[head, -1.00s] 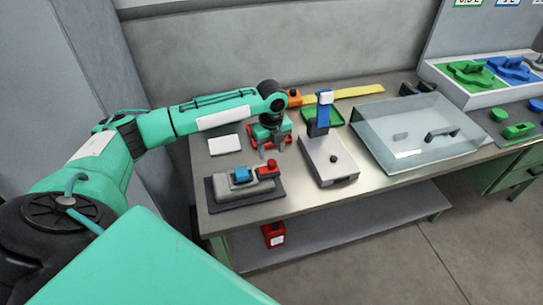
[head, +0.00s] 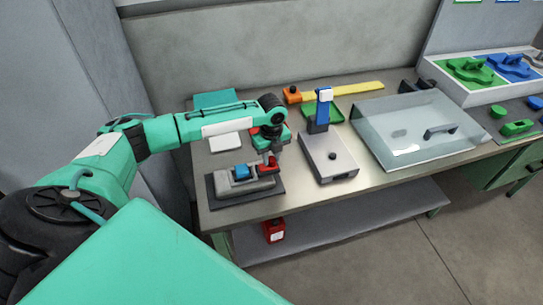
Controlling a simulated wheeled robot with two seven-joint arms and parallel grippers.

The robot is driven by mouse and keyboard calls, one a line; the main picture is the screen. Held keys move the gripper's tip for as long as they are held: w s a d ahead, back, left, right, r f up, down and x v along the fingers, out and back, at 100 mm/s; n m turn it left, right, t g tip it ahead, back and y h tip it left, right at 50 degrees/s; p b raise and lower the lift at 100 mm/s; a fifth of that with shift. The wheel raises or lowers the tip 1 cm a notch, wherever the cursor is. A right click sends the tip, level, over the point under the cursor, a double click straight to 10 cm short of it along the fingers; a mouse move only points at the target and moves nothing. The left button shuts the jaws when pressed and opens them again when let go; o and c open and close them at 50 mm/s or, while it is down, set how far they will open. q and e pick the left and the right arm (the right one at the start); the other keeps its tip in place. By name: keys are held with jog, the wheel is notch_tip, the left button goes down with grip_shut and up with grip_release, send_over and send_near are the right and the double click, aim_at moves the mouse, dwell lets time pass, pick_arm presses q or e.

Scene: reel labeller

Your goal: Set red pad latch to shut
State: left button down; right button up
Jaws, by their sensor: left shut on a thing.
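A grey unit (head: 235,188) on a dark base stands at the front left of the bench. It carries a blue block (head: 242,172) and, to the right of that, a red part with a knob (head: 272,162); I take the red part for the latch. My left gripper (head: 268,160) points down over the right end of the unit and is shut on the red part. The fingers hide part of it, so its exact position cannot be told. My right gripper is not in view.
A red pad (head: 254,131) shows partly behind my left wrist. A white card (head: 225,142) lies to its left. A grey box with a blue lever (head: 323,110) stands to the right, beside a green tray (head: 338,116). A clear cover (head: 415,130) lies farther right.

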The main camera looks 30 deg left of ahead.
aim_at(260, 167)
pick_arm(q)
jog(key=shift+s+a+r+p, duration=0.1)
jog(key=shift+s+a+p, duration=1.05)
jog(key=shift+s, duration=0.3)
jog(key=shift+w+f, duration=0.1)
jog(key=shift+f, duration=0.1)
jog(key=c, duration=1.4)
grip_release()
jog(key=shift+o, duration=1.4)
jog(key=shift+s+a+r, duration=0.1)
jog(key=shift+s+a, duration=0.05)
jog(key=shift+s, duration=0.05)
